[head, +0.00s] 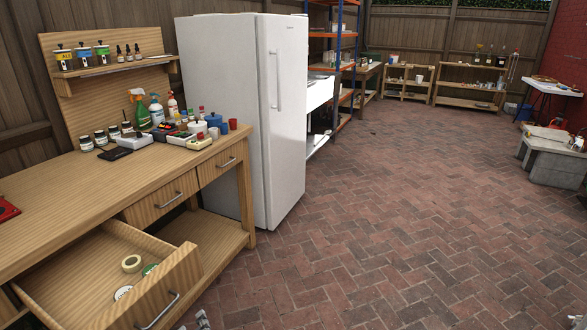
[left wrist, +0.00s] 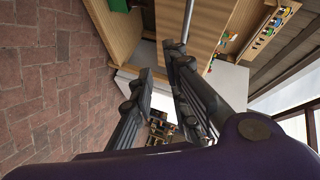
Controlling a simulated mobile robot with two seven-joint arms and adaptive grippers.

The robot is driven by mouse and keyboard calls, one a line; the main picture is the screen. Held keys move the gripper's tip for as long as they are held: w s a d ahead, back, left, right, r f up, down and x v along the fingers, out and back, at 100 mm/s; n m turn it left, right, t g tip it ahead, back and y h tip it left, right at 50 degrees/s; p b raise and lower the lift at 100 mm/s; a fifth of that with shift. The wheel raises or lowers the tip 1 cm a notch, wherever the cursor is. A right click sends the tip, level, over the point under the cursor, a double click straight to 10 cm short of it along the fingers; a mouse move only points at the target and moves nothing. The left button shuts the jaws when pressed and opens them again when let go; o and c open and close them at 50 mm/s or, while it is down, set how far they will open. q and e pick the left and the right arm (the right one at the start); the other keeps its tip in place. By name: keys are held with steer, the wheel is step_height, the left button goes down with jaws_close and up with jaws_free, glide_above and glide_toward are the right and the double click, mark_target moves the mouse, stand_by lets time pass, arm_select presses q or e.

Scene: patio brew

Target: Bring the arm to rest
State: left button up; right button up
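My left gripper (head: 203,319) shows only as a small tip at the bottom edge of the head view, in front of the open drawer (head: 185,262). In the left wrist view my left gripper (left wrist: 160,60) has its two dark fingers apart with nothing between them. A metal drawer handle (left wrist: 188,14) is close beyond the fingertips, and I see no grip on it. A small pale piece at the bottom right corner of the head view looks like the tip of my right gripper (head: 575,320); its fingers are mostly out of frame.
The drawer juts from the wooden workbench (head: 60,205) and holds a tape roll (head: 131,264) and round discs. Jars, bottles and small boxes crowd the bench's far end. A white fridge (head: 245,110) stands behind it. The brick floor (head: 400,220) to the right is clear.

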arm_select(q)
steer(key=s+d+f+n+g+h, duration=0.1)
steer(key=s+d+f+n+h, duration=0.15)
steer(key=s+f, duration=0.4)
steer(key=s+d+f+n+h, duration=0.1)
steer(key=s+d+f+h, duration=0.1)
steer(key=s+f+h, duration=0.45)
steer(key=s+a+f+n+g, duration=0.1)
steer(key=s+f+g, duration=0.1)
steer(key=s, duration=1)
steer(key=s+f+n+g, duration=0.2)
steer(key=s, duration=1)
steer(key=w+r+t+p, duration=0.1)
steer(key=w+r+p, duration=0.3)
steer(key=r+p, duration=0.8)
steer(key=shift+w+d+r+p, duration=0.15)
steer(key=shift+w+d+p, duration=0.1)
steer(key=shift+d+p, duration=0.1)
arm_select(e)
steer(key=w+r+t, duration=0.1)
steer(key=w+r, duration=0.2)
steer(key=r, duration=0.9)
steer(key=shift+w+a+r, duration=0.25)
steer(key=shift+w+a, duration=0.05)
steer(key=shift+w, duration=0.05)
steer(key=shift+w+a+r, duration=0.2)
steer(key=shift+w+r, duration=0.05)
steer(key=shift+w, duration=0.3)
